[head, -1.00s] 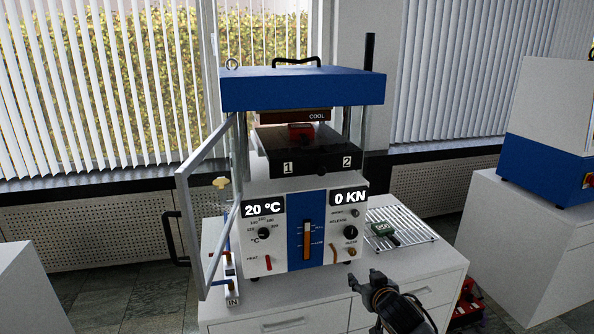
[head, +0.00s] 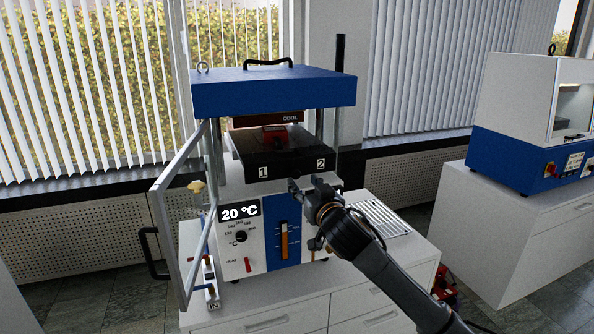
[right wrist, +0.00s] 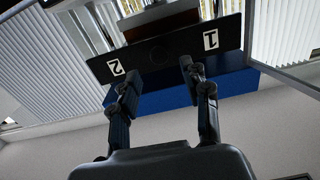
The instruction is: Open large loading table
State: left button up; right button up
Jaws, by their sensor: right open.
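The large loading table is a black slab (head: 290,166) with white labels 1 and 2 on its front edge, inside the press under the blue top (head: 275,93). A red object (head: 273,137) sits on it. My right gripper (head: 304,182) is open and empty, just in front of the table's front edge. In the right wrist view, upside down, its spread fingers (right wrist: 154,73) point at the front edge (right wrist: 190,51), between the two labels. I cannot tell whether they touch it. My left gripper is not in view.
The press's framed glass door (head: 178,215) stands swung open at left. My right arm covers the force display and right-hand controls. A metal rack (head: 385,218) lies on the cabinet at right. A blue and white machine (head: 530,125) stands farther right.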

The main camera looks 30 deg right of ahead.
aim_at(297, 175)
jog(key=p+x, duration=0.1)
jog(key=x, duration=0.4)
jog(key=shift+w+d+p, duration=0.1)
jog(key=shift+w+p, duration=0.2)
jog(key=shift+w, duration=0.1)
grip_shut()
